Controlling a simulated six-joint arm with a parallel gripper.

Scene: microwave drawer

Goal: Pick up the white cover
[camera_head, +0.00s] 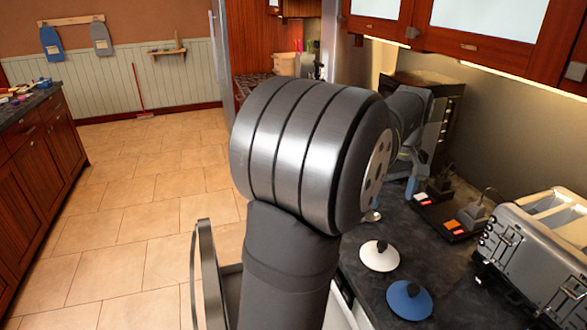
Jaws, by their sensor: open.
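The white cover (380,256) is a round, shallow lid with a dark knob on top. It lies on the dark countertop (360,290) in the lower right, just right of my arm. A similar blue cover (409,300) lies in front of it, nearer the camera. My gripper (409,184) is behind the large arm joint, over the counter and farther back than the white cover. It is partly hidden by the arm. It is open, apart from the white cover, and I see nothing held in it.
A silver toaster (540,255) stands at the right. Dark devices with orange parts (452,212) lie behind the covers. A dark microwave-like appliance (440,105) stands at the back, under wooden wall cabinets (480,40). An open drawer (205,275) juts out at lower left.

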